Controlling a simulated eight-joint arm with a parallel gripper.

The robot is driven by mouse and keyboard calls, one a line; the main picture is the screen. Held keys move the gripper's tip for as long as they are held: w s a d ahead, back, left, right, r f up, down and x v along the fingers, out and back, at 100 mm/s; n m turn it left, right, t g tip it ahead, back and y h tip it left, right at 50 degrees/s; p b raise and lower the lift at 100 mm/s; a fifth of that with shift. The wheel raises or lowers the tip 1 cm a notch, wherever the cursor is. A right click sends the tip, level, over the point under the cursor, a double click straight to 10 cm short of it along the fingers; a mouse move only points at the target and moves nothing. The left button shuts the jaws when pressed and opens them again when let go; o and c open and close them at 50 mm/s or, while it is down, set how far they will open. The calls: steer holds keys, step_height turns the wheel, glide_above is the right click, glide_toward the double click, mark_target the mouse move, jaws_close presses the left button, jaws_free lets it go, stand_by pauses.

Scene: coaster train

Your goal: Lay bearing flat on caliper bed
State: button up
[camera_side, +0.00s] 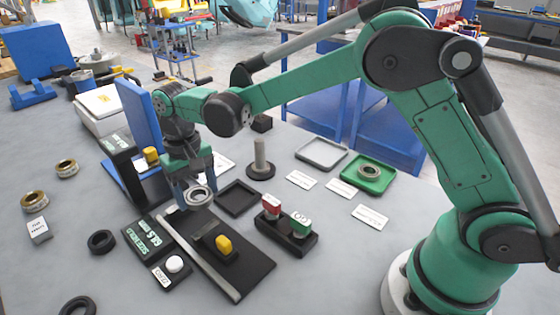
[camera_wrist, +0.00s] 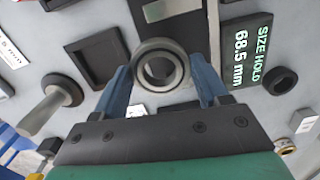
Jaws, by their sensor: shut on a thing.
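The bearing (camera_side: 199,197), a metal ring with a dark inner band, is held between the blue fingers of my gripper (camera_side: 190,188). In the wrist view the bearing (camera_wrist: 160,66) sits between both fingertips (camera_wrist: 162,78), its round face towards the camera. The caliper has a dark bed (camera_side: 240,281) with a long metal rail and a yellow-buttoned slider (camera_side: 225,245). Its display (camera_wrist: 252,52) reads SIZE HOLD 68.5 mm. The bearing is over the far end of the bed; I cannot tell whether it touches. The bed's far end is partly hidden by my gripper.
A black square tray (camera_side: 238,211) and a grey post (camera_side: 260,158) stand right of my gripper. A block with red and green buttons (camera_side: 287,238) is right of the caliper. A green tray (camera_side: 384,183) holds another ring. A blue upright plate (camera_side: 139,116) rises behind my gripper.

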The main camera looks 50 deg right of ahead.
mark_target(199, 222)
steer(key=shift+a+n, duration=0.5)
steer(key=shift+a, duration=0.15)
steer(key=shift+f, duration=2.2)
steer(key=shift+f, duration=0.2)
